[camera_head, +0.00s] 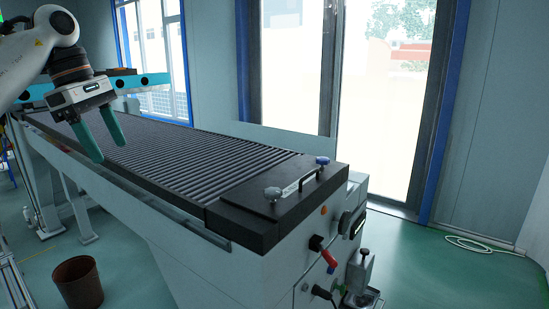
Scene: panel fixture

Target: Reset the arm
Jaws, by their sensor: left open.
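My left arm comes in from the upper left. My left gripper (101,141) has two teal fingers that point down, apart and with nothing between them. It hangs over the left part of the roller conveyor (215,155); whether it touches the rollers cannot be told, but a gap seems to be there. My right gripper is not in the view.
The conveyor's black end plate (262,205) carries a metal handle with knobs (297,186). A red-handled switch (323,253) sticks out of the end panel. A brown bin (78,283) stands on the green floor, and a pale cable (485,246) lies by the right wall.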

